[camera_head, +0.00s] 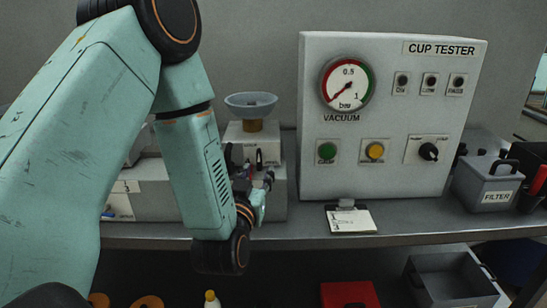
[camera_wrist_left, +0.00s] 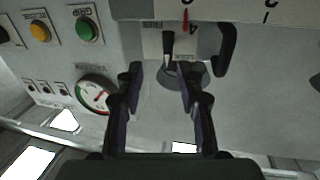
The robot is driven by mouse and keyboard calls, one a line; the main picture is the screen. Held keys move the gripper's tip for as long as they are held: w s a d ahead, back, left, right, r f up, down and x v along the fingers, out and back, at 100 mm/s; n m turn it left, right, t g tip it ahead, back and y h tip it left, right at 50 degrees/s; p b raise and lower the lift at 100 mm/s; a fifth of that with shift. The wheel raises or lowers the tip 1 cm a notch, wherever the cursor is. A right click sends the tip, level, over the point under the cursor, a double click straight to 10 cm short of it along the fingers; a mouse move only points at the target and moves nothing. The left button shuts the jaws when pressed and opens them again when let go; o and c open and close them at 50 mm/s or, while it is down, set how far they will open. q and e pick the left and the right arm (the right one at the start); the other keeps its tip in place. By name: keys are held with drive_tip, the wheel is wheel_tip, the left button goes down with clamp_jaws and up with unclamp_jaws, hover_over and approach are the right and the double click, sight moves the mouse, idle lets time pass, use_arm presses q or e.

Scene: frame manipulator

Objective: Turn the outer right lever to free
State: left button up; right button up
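My left gripper (camera_head: 246,178) reaches in front of the grey machine with a bowl on top, on the bench. A small dark lever (camera_head: 259,157) shows upright on the machine front, just above the gripper. In the left wrist view, which looks upside down, the two fingers of the left gripper (camera_wrist_left: 158,75) are apart. A dark lever (camera_wrist_left: 168,44) on a round grey base shows beyond and between the fingertips, beside a label that seems to read FREE. No contact with it is visible. The second lever is not clear in the head view. My right gripper is out of view.
The cup tester panel (camera_head: 390,160) with its vacuum gauge (camera_head: 347,82) stands right of the machine. A bowl (camera_head: 251,103) sits on top of the machine. A clipboard (camera_head: 350,219) lies at the bench edge. A filter box (camera_head: 487,188) stands at right.

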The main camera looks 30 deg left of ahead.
sight(258, 160)
use_arm(q)
drive_tip(key=x, duration=0.6)
drive_tip(key=shift+w+a+r, duration=0.1)
drive_tip(key=shift+a, duration=0.1)
drive_tip(key=shift+w+a, duration=0.3)
drive_tip(key=shift+s+a, duration=0.25)
drive_tip(key=shift+a, duration=0.35)
drive_tip(key=shift+d, duration=0.3)
drive_tip(key=shift+w+d, duration=0.35)
drive_tip(key=shift+c, duration=1.4)
drive_tip(key=shift+s+a, duration=0.2)
drive_tip(key=shift+a, duration=0.3)
drive_tip(key=c, duration=0.4)
drive_tip(key=shift+w+d, duration=0.1)
drive_tip(key=shift+d, duration=0.2)
clamp_jaws()
drive_tip(key=shift+a, duration=0.1)
